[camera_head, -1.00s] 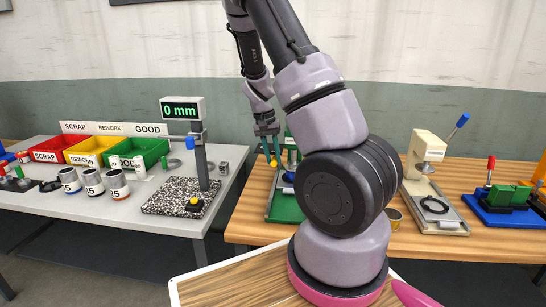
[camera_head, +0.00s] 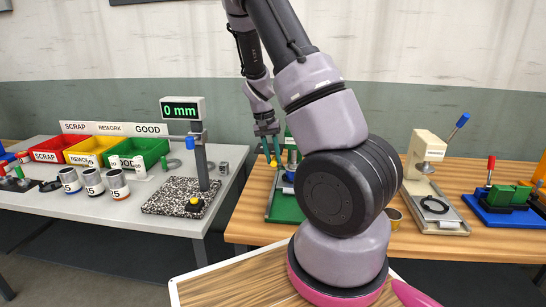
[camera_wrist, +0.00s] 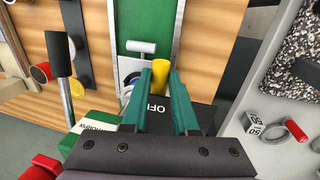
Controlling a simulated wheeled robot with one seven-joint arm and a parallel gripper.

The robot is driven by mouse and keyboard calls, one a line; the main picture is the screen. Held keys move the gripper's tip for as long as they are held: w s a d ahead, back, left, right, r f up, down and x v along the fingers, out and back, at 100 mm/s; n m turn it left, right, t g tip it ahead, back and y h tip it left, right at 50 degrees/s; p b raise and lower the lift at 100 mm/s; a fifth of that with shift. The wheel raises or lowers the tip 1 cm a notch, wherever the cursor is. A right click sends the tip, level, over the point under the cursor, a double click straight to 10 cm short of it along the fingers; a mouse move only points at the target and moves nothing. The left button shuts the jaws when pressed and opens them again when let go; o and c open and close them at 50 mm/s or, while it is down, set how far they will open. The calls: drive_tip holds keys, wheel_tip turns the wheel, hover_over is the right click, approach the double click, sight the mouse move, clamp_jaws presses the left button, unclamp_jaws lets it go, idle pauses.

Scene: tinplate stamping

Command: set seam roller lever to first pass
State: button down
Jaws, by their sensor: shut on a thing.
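The seam roller machine on its green base (camera_head: 285,208) stands at the left end of the wooden bench, partly hidden behind my arm. In the wrist view the green base (camera_wrist: 140,22) runs up the middle between grey rails. My gripper (camera_wrist: 159,76) has its teal fingers shut on a yellow lever handle (camera_wrist: 160,70). In the head view my gripper (camera_head: 267,132) is small, with the yellow handle (camera_head: 273,163) at its tips. A dark plate (camera_wrist: 195,110) with partly hidden lettering lies behind the fingers. A green label block (camera_wrist: 95,127) is beside it, its text hard to read.
A black post (camera_wrist: 58,52) stands left of my gripper in the wrist view. The grey table (camera_head: 120,212) at left carries bins and a 0 mm gauge (camera_head: 183,108). A beige press (camera_head: 425,150) and a blue-based fixture (camera_head: 497,212) stand to the right.

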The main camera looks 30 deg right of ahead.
idle(0.3)
drive_tip(key=shift+w+a+m, duration=0.4)
drive_tip(key=shift+a+m, duration=0.05)
drive_tip(key=shift+m, duration=0.35)
drive_tip(key=c, duration=0.7)
unclamp_jaws()
drive_tip(key=r, duration=0.3)
drive_tip(key=w+a+r, duration=0.1)
drive_tip(key=r, duration=0.6)
drive_tip(key=shift+w+a+r, duration=0.2)
drive_tip(key=shift+a+r, duration=0.1)
